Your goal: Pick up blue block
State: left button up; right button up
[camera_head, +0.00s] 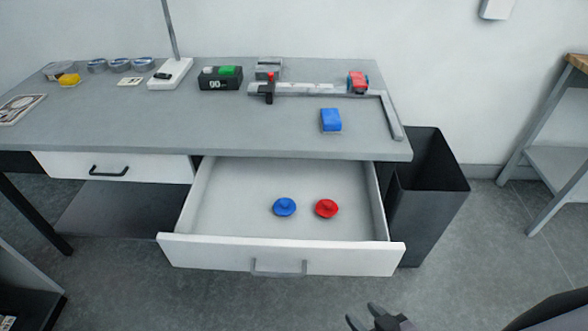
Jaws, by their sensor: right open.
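The blue block (331,120) lies on the grey table top, toward its right front part. My right gripper (362,317) shows at the bottom edge of the view, with its two dark fingers apart and nothing between them. It is well below and in front of the open drawer, far from the block. Part of my right arm shows in the bottom right corner. My left gripper is not in the view.
An open white drawer (236,243) juts out below the table (270,130), holding a blue knob (284,207) and a red knob (326,208). A dark bin (430,205) stands right.

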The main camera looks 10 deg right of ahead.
aim_at(331, 121)
jog(key=l, duration=0.55)
jog(key=k+l+u, duration=0.15)
jog(key=l, duration=0.95)
